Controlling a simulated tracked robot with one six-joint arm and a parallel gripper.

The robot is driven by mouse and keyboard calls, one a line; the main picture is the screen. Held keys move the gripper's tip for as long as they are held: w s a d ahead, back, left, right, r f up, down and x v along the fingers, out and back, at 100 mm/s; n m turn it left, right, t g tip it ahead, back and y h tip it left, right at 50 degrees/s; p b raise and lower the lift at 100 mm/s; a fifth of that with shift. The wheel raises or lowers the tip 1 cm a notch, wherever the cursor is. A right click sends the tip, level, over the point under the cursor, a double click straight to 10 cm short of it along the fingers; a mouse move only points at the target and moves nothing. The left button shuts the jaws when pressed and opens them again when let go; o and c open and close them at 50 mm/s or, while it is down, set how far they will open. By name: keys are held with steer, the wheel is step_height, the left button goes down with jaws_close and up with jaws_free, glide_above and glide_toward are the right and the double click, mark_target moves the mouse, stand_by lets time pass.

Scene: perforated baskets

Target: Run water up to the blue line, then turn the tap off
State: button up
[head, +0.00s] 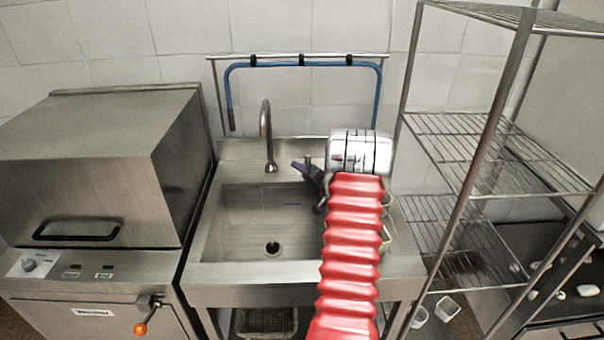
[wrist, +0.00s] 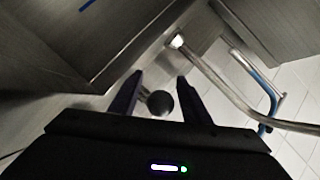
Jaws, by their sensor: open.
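The steel sink (head: 235,225) has a short blue line (head: 292,204) on its basin wall; the line also shows at the top of the wrist view (wrist: 87,5). I see no water in the basin and no stream from the curved spout (head: 266,135). A dark round drain (head: 272,248) is in the basin floor. My gripper (head: 300,168) is over the sink's back right, right of the spout. In the wrist view my gripper (wrist: 158,84) is open, with a dark round knob (wrist: 160,102), seemingly the tap's, between its fingers. I cannot tell whether they touch it.
A blue hose (head: 300,64) hangs on a rail behind the sink. A steel hooded machine (head: 100,160) stands close on the left, a wire shelf rack (head: 470,150) on the right. Baskets partly show beside the basin behind my arm. The basin's left part is clear.

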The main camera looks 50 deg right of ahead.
jaws_close()
stand_by(0.4)
